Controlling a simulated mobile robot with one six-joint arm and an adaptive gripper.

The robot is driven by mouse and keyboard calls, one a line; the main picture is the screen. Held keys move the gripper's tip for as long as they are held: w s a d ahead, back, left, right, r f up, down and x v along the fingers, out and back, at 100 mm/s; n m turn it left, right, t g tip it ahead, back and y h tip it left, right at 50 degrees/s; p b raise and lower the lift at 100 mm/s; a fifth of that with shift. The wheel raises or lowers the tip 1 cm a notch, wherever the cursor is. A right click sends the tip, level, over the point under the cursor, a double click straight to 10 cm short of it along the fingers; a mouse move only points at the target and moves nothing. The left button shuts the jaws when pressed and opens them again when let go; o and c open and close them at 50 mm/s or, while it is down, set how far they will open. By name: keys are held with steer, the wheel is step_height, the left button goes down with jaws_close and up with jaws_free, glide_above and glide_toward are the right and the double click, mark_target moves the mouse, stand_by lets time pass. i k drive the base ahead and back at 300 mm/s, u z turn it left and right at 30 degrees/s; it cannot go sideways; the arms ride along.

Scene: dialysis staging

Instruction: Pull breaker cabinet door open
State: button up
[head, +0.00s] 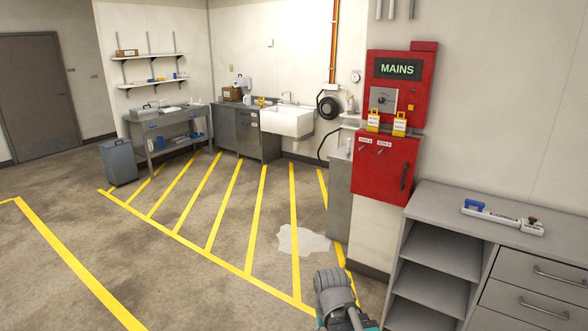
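The red breaker cabinet hangs on the white wall right of centre in the head view. Its upper panel (418,92) carries a "MAINS" sign (397,69) and a grey switch plate (383,99). The lower red door (385,170) looks shut and has a dark vertical handle (404,176) near its right edge. Two yellow lockout tags or padlocks (373,122) sit along the top of the lower box, above two small white labels. Part of my arm shows at the bottom edge, well below the cabinet and apart from it. My gripper is not in view.
A grey counter (450,205) with open shelves and drawers stands right of and below the cabinet; a blue-and-white tool (500,216) lies on it. A pale puddle (302,241) lies on the yellow-striped floor. A grey metal cabinet (339,195) stands left of the red box.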

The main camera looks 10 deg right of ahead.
mark_target(383, 167)
steer(key=z, duration=0.3)
steer(key=i, duration=0.75)
steer(key=z, duration=0.7)
steer(key=i, duration=0.45)
steer(key=z, duration=0.25)
steer(key=k, duration=0.9)
steer(key=z, duration=0.1)
steer(key=i, duration=0.5)
steer(key=z, duration=0.05)
